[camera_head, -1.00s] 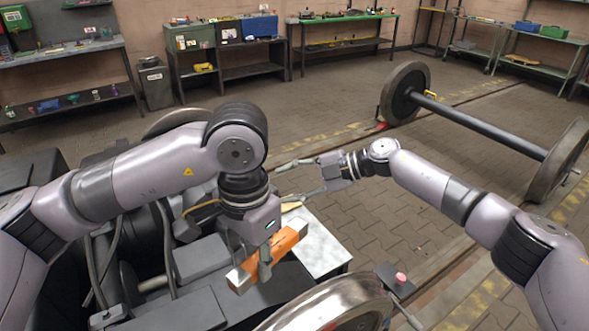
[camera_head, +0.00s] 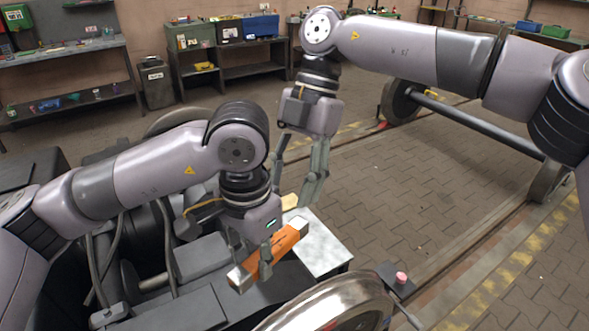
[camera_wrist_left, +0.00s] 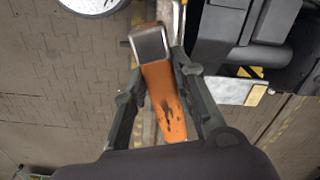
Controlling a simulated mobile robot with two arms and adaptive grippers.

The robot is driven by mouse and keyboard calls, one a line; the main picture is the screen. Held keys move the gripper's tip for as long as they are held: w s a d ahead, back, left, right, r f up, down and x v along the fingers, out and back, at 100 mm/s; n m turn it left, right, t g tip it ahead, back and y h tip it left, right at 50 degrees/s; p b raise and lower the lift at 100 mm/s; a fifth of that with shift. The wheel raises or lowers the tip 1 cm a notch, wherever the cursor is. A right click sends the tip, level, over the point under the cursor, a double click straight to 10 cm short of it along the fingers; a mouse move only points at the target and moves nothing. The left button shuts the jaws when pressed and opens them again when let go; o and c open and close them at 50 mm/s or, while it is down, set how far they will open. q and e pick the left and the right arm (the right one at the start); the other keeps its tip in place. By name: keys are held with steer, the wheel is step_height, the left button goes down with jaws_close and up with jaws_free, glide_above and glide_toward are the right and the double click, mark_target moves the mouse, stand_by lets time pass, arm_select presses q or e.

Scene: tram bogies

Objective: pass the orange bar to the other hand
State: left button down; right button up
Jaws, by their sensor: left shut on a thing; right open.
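The orange bar (camera_head: 272,256) has bare metal ends and is held tilted over the dark bogie frame in the head view. My left gripper (camera_head: 252,262) is shut on it, near its middle. In the left wrist view the bar (camera_wrist_left: 163,92) runs between the fingers of my left gripper (camera_wrist_left: 160,95), one metal end toward the camera's far side. My right gripper (camera_head: 295,192) is open and empty, pointing down above and a little beyond the bar's far end. It is apart from the bar.
A pale metal table (camera_head: 322,250) stands beside the bogie, under the bar's far end. A shiny wheel (camera_head: 335,308) and a post with a red button (camera_head: 401,277) are in front. A wheelset (camera_head: 470,121) stands at the right on paved floor.

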mark_target(279, 235)
steer(key=x, duration=1)
steer(key=shift+f, duration=0.1)
steer(key=shift+c, duration=0.2)
arm_select(q)
steer(key=shift+d, duration=0.1)
arm_select(e)
steer(key=shift+a, duration=0.15)
jaws_close()
arm_select(q)
steer(key=c, duration=1.5)
jaws_free()
steer(key=shift+o, duration=1.3)
steer(key=shift+r, duration=0.1)
